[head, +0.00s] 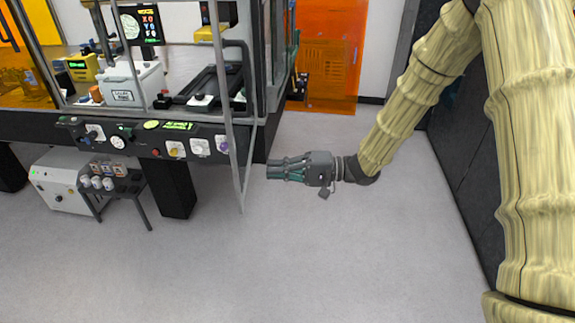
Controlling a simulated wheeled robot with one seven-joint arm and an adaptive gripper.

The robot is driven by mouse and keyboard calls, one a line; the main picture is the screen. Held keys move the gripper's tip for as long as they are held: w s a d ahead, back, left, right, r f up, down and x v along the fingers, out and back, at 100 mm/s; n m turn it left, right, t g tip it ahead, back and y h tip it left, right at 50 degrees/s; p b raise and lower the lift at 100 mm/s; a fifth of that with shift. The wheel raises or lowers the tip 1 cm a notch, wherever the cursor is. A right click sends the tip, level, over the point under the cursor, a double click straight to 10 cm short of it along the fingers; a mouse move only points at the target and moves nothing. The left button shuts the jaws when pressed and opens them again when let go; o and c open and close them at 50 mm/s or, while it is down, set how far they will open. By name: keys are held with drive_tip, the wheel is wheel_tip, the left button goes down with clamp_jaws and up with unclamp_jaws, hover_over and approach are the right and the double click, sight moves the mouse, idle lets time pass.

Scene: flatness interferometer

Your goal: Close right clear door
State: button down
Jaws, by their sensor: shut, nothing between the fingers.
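The right clear door (228,95) is a see-through panel in a thin grey frame on the right side of the bench enclosure. It stands open, swung out past the front panel and seen almost edge-on. Its lower corner hangs below the control panel, over the floor. My gripper (270,171) is shut and empty, pointing left. In the picture it is just right of the door's lower frame, with a small gap between them. I cannot tell their distance in depth.
The control panel (140,142) with knobs runs along the bench front. Beneath it are a white box (62,186) and a small dark stand (125,187). An orange screen (330,55) stands behind. Dark panels (460,150) line the right. The grey floor in front is clear.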

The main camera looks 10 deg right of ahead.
drive_tip(key=w+a+p, duration=0.1)
drive_tip(key=a+p, duration=0.1)
drive_tip(key=a, duration=0.4)
drive_tip(key=shift+a, duration=0.2)
